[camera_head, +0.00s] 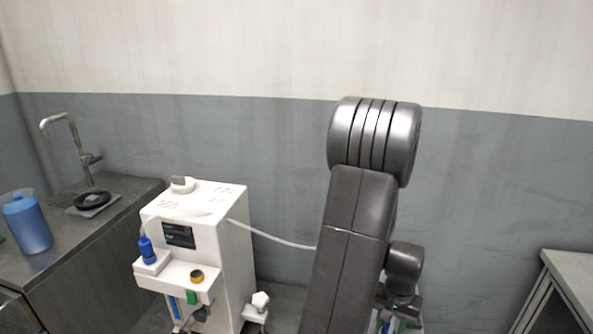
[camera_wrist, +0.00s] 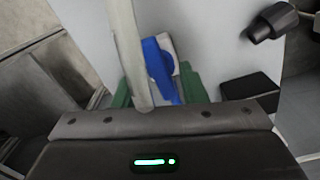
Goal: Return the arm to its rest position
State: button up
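My dark grey arm rises through the middle of the head view, its rounded joint at the top. My gripper (camera_wrist: 158,93) shows its two green fingers apart in the wrist view. A blue piece (camera_wrist: 158,68) appears between them, close to the right finger. A pale tube (camera_wrist: 126,45) runs down past the left finger to the edge of the gripper body. I cannot tell whether the fingers press on the blue piece or the tube. At the head view's bottom edge, only small green and blue bits show beside my wrist.
A white machine (camera_head: 229,235) stands left of my arm; its pale hose (camera_head: 272,237) passes behind the arm. A dark counter (camera_head: 104,236) at left holds a blue jug (camera_head: 28,226) and a tap (camera_head: 76,140). A table (camera_head: 573,275) edges in at right. The wall behind is bare.

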jog(key=shift+m, duration=1.2)
notch_tip(320, 180, up, 14)
jog(key=s+a+p, duration=0.1)
jog(key=a+p, duration=0.1)
jog(key=shift+a, duration=0.35)
jog(key=shift+f, duration=0.1)
